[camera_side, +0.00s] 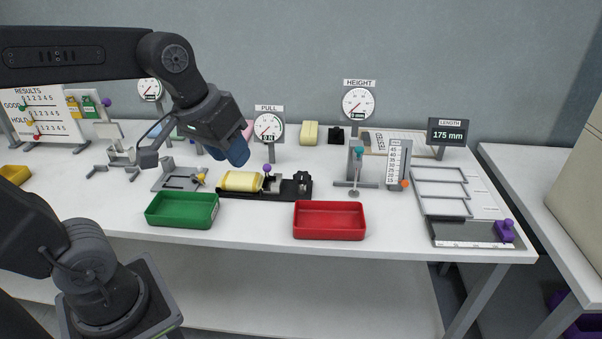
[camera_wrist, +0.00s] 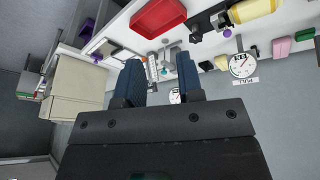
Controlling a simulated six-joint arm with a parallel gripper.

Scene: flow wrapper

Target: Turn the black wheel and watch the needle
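A black pull rig (camera_side: 265,196) lies on the table, with a yellow pack (camera_side: 241,181) and a small purple knob (camera_side: 267,168) on it. The dark part at its right end (camera_side: 302,182) may be the black wheel; its shape is too small to tell. The PULL dial (camera_side: 269,127) behind it reads 0 N, with its red needle pointing down-left; the dial also shows in the wrist view (camera_wrist: 242,66). My gripper (camera_side: 237,153) is above and behind the yellow pack, clear of the rig. In the wrist view its blue fingers (camera_wrist: 158,62) are apart with nothing between them.
A green tray (camera_side: 182,224) and a red tray (camera_side: 329,236) stand at the front edge. A height stand with a teal knob (camera_side: 359,152) is right of the rig. A HEIGHT dial (camera_side: 358,104) and a LENGTH display (camera_side: 450,133) reading 175 mm stand behind.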

